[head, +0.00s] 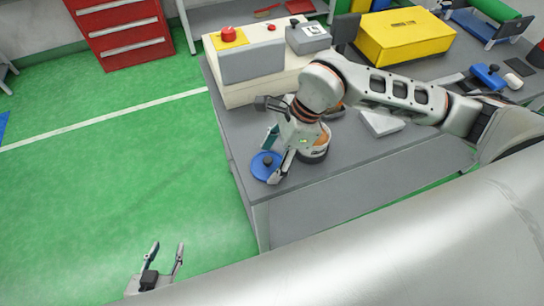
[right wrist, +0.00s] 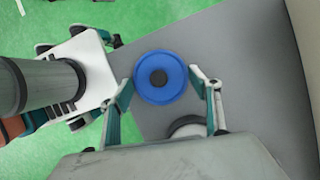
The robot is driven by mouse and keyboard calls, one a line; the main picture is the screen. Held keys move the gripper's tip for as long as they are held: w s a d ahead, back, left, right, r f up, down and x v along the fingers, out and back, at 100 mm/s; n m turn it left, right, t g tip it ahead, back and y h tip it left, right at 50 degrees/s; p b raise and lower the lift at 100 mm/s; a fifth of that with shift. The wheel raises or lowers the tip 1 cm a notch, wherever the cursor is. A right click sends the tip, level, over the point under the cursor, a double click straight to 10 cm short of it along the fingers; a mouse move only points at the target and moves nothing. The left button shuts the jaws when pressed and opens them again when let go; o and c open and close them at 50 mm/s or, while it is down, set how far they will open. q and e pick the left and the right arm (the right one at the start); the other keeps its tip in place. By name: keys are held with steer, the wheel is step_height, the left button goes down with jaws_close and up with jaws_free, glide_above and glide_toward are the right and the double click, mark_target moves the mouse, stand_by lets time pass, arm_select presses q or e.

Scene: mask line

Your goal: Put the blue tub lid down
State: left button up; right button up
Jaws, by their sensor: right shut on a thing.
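The blue tub lid (head: 266,166) is a round disc with a dark knob at its centre, at the left corner of the grey workbench (head: 272,208). My right gripper (head: 272,164) is shut on the lid. In the right wrist view the lid (right wrist: 147,88) lies flat between the two fingertips (right wrist: 161,78). I cannot tell whether it touches the bench top or hangs just above it. My left gripper (head: 165,252) is open and empty over the green floor at the bottom left.
A round pale-rimmed thing (right wrist: 187,121) is partly hidden near my right gripper. A cream box with a grey panel (head: 252,62) and a yellow case (head: 402,36) stand behind on the bench. A white tray (head: 382,122) lies right of it. A red drawer cabinet (head: 122,32) stands behind.

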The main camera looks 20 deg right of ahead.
steer(key=shift+f, duration=0.15)
steer(key=o, duration=0.9)
steer(key=shift+r, duration=0.35)
steer(key=v, duration=1.1)
steer(key=shift+d+r, duration=0.2)
steer(key=shift+r, duration=0.15)
steer(key=shift+s, duration=0.1)
